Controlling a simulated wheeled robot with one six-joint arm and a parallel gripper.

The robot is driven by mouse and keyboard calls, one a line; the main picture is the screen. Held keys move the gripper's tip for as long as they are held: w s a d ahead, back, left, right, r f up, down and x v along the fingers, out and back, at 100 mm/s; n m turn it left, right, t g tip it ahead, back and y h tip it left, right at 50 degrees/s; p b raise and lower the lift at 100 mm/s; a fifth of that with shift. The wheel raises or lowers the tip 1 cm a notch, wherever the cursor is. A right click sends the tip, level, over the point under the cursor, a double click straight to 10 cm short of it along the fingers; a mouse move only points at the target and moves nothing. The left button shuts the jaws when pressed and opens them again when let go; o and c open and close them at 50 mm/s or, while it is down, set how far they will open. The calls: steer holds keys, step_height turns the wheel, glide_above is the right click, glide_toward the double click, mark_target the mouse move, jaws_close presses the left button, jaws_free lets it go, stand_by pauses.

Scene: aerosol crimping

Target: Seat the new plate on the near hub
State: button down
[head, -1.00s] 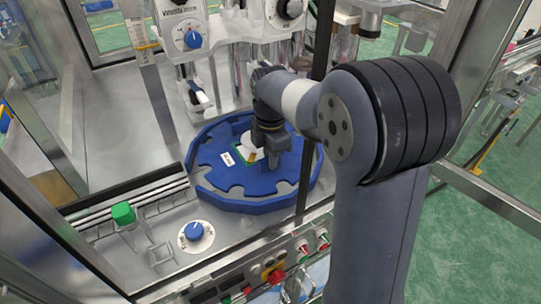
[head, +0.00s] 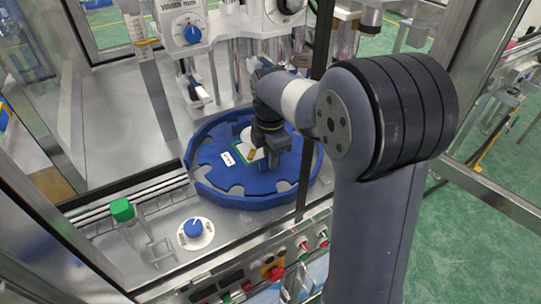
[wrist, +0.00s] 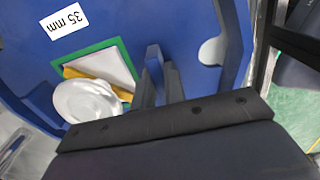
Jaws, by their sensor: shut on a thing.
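The new plate is a blue notched disc (head: 215,180) with a white label; the label reads "35 mm" in the wrist view, where the plate (wrist: 150,25) fills the top. My gripper (head: 272,165) points down at the plate, right of its label. In the wrist view its fingers (wrist: 160,72) are close together against the plate. The plate lies flat inside a raised blue rim (head: 250,203). The near hub is hidden, and I cannot tell whether the plate touches it.
A white round piece (wrist: 85,103) and a green-edged patch (wrist: 95,68) with yellow show beside my fingers. A dial head (head: 192,33) and upright columns stand behind the plate. A green cap (head: 121,209) and blue knob (head: 193,228) are at the front left. A dark frame post (head: 311,145) stands close right.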

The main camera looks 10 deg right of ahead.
steer(key=c, duration=1.4)
jaws_free()
step_height(320, 180, up, 11)
steer(key=shift+f, duration=0.1)
steer(key=shift+f, duration=0.15)
step_height(320, 180, down, 11)
steer(key=shift+r, duration=0.65)
steer(key=shift+f, duration=0.1)
